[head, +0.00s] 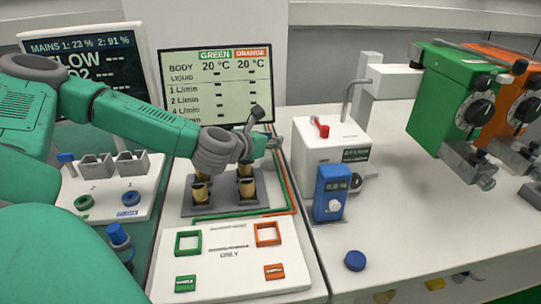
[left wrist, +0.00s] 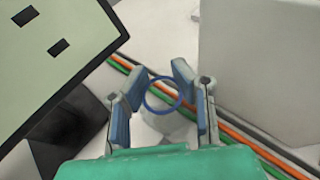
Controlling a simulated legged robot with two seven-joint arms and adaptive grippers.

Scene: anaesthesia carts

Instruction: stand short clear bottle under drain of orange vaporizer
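The orange vaporizer (head: 506,85) hangs at the far right in the head view, partly behind the green vaporizer (head: 441,85). A metal fitting (head: 520,158) shows below it. My left gripper (head: 272,142) is above the rear of the middle cart, behind the brass posts. In the left wrist view, a blue ring and faint clear body, which look like a clear bottle (left wrist: 163,94), lie between the spread fingers of my left gripper (left wrist: 163,72). I cannot tell whether the pads touch it. No bottle can be made out in the head view. My right gripper is out of view.
A white box (head: 312,148) with a red lever and a blue device (head: 331,192) stand right of the gripper. A blue cap (head: 355,261) lies on the right worktop (head: 415,215). A screen (head: 216,85) stands behind my arm. The worktop below the vaporizers is mostly clear.

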